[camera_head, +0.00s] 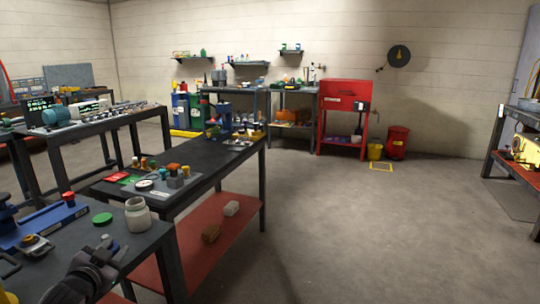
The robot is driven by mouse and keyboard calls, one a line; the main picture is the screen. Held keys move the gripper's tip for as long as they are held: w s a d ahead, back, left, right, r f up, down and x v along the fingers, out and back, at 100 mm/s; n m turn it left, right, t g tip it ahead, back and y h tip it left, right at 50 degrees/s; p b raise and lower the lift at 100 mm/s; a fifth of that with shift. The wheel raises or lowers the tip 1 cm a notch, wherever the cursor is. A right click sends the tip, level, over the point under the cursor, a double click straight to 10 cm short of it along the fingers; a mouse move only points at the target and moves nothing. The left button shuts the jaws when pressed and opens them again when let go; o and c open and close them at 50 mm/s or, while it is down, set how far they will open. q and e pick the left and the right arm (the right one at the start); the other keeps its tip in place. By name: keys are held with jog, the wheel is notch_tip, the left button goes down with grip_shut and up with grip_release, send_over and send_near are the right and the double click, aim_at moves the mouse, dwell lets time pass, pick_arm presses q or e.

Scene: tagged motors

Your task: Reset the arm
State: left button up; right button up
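My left gripper (112,250) is at the bottom left, low over the near dark bench top (150,238). Its dark grey body and fingers are small and seen from behind, so I cannot make out whether they are apart or closed. No object clearly shows between the fingers. My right arm and gripper are not in view.
More dark benches carry tools and motors (57,115) at the left. A red cabinet (345,95) and red bin (397,142) stand at the back wall. The floor at right is clear.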

pick_arm(q)
jog(key=s+d+f+g+h, duration=0.3)
jog(key=s+d+f+h, duration=0.1)
jog(key=s+d+f, duration=1.3)
jog(key=s+d+f+n+g+p, duration=0.1)
jog(key=s+d, duration=0.4)
jog(key=s, duration=0.8)
jog(key=shift+s+d+f+n+g+p, duration=0.2)
jog(key=shift+s+d+n+g+p, duration=0.1)
jog(key=shift+n+g+p, duration=0.55)
